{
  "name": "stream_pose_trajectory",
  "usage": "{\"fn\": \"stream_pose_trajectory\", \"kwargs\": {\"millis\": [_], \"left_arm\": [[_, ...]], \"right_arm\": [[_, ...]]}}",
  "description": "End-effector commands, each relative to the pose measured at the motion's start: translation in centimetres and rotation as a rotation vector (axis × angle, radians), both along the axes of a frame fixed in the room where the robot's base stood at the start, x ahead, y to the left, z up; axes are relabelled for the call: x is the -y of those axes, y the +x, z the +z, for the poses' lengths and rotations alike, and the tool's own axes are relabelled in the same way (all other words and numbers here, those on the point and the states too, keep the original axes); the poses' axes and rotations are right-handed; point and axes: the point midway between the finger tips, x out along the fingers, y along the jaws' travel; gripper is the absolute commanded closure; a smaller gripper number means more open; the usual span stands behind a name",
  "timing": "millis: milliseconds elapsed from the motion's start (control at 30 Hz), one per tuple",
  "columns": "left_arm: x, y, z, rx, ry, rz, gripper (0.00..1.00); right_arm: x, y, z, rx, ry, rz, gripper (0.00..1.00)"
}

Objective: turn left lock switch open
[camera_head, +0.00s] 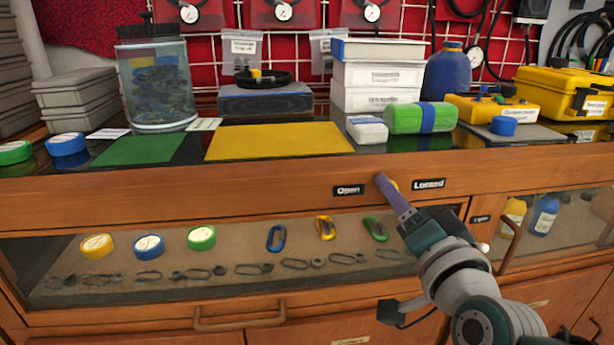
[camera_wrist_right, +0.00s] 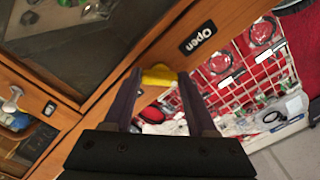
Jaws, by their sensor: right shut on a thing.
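The yellow lock switch (camera_head: 394,185) is on the front of the wooden bench, between the "Open" label (camera_head: 348,190) and the "Locked" label (camera_head: 428,184). My right gripper (camera_head: 386,183) reaches it from the lower right and largely covers it. In the right wrist view the yellow switch (camera_wrist_right: 158,75) sits between the two fingertips of my right gripper (camera_wrist_right: 160,78), which is shut on it. The "Open" label (camera_wrist_right: 197,38) is close by there. How the switch is turned is hard to tell. My left gripper is not in view.
Below is a glass-fronted drawer (camera_head: 240,317) with coloured rings and carabiners. A cabinet handle (camera_head: 510,240) stands out at the right. The bench top holds a jar (camera_head: 155,80), a yellow mat (camera_head: 280,141), boxes and a yellow case (camera_head: 565,92).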

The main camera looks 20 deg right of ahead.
Motion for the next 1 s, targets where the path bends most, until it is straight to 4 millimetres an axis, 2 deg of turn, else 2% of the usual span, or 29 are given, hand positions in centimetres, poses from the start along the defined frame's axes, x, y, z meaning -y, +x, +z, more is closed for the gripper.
{"fn": "stream_pose_trajectory", "kwargs": {"millis": [267, 733, 767, 1000], "left_arm": [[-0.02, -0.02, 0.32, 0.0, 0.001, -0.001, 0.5], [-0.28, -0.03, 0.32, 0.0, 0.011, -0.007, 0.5], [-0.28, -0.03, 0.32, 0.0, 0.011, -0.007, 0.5], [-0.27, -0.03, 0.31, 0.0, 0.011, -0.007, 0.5]], "right_arm": [[0.02, 0.01, 0.09, -0.015, -0.071, -0.001, 0.98], [0.01, 0.01, 0.06, -0.019, -0.086, -0.001, 0.98], [0.01, 0.01, 0.06, -0.019, -0.086, -0.001, 0.4], [0.01, 0.01, 0.03, -0.019, -0.084, 0.0, 0.13]]}}
